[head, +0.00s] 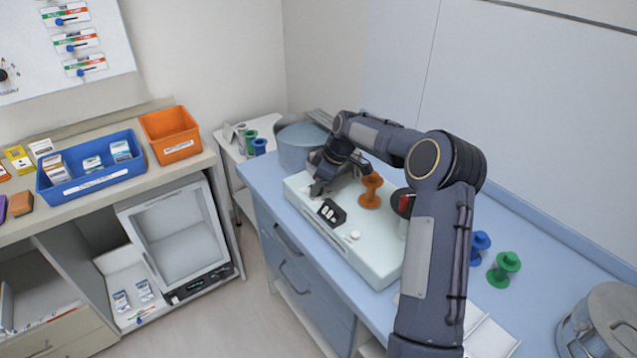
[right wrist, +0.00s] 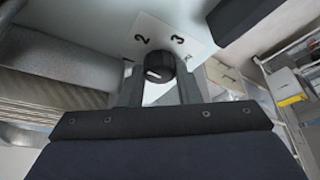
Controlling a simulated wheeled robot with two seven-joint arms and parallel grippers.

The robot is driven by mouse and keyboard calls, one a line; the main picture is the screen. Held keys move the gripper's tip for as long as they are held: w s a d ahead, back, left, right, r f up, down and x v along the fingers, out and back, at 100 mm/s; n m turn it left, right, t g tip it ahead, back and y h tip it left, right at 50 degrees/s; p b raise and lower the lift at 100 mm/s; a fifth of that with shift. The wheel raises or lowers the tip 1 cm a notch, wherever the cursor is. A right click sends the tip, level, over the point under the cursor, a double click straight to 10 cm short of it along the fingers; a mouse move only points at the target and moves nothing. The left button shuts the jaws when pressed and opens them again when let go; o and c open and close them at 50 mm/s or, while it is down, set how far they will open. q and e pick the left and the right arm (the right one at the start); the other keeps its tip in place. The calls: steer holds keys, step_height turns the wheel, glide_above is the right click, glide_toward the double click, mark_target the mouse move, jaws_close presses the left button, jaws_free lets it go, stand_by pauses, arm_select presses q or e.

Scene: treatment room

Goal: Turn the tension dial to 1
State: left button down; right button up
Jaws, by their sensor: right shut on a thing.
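The tension dial (right wrist: 160,66) is a round black knob with a white mark, on a white plate with printed numbers. The 2 and 3 read clearly above it; the numbers at the sides are partly hidden. The white mark shows on the dial's lower left; I cannot tell exactly which number it points to. My right gripper (right wrist: 159,88) has one finger on each side of the dial and is shut on it. In the head view my right gripper (head: 318,187) is at the far end of the white machine (head: 375,262) and hides the dial. My left gripper is out of view.
An orange spool (head: 371,190) stands on the machine, close to my right arm. Blue (head: 480,242) and green (head: 503,268) spools stand right of my arm. A grey pot (head: 300,146) stands behind.

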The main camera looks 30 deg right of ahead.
steer(key=shift+d+n, duration=0.1)
steer(key=shift+n, duration=0.4)
steer(key=o, duration=1)
steer(key=shift+r, duration=0.1)
steer(key=shift+r, duration=0.1)
